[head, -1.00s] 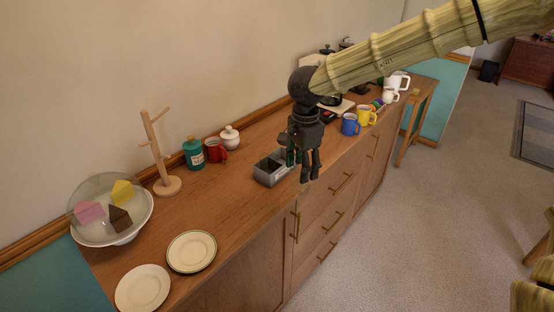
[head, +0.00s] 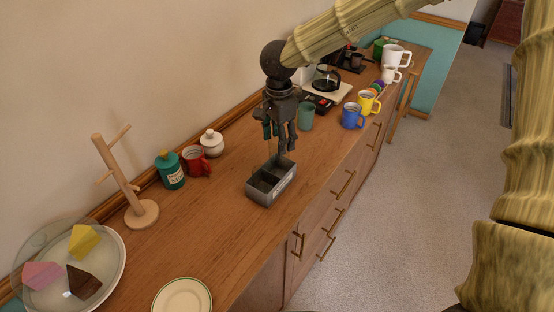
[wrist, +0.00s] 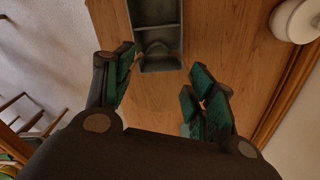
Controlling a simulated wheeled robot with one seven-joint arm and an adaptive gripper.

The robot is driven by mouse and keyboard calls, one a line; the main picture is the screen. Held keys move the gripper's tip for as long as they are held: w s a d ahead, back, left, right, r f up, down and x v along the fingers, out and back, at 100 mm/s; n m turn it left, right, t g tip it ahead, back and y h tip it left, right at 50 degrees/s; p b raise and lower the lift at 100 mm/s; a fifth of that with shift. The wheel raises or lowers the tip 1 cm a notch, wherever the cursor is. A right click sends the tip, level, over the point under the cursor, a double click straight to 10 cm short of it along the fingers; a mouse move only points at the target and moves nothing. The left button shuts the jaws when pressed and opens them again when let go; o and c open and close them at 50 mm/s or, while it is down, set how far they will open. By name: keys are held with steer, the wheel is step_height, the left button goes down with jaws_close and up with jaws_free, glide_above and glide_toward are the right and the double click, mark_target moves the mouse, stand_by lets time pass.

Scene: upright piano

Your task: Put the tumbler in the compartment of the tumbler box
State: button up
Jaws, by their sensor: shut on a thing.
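The tumbler box (head: 258,197) is a grey open tray with a divider, on the wooden sideboard; it also shows at the top of the wrist view (wrist: 134,28). My gripper (head: 281,145) points down just above and behind the box in the head view. In the wrist view its green-padded fingers (wrist: 158,88) are apart, shut on a clear tumbler (wrist: 155,48). The glass is so transparent that only a faint rim shows, in front of the near compartment. It is hard to make out in the head view, and its height above the box cannot be told.
A green cup (head: 306,117) stands behind and right of the gripper. A red mug (head: 195,162), teal bottle (head: 170,171), white lidded pot (head: 212,143) and wooden mug tree (head: 127,185) stand left. Blue (head: 352,117) and yellow (head: 368,103) mugs stand right. Wood around the box's front is clear.

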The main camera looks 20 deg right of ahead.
mark_target(279, 157)
steer(key=shift+s+f+p, duration=0.1)
steer(key=shift+f+p, duration=0.2)
steer(key=shift+f, duration=1.65)
step_height(279, 157, down, 3)
steer(key=shift+f, duration=0.1)
steer(key=shift+p, duration=0.35)
steer(key=o, duration=1.5)
steer(key=shift+f, duration=0.1)
steer(key=shift+c, duration=0.2)
step_height(279, 157, up, 12)
steer(key=b, duration=0.2)
steer(key=shift+r, duration=0.2)
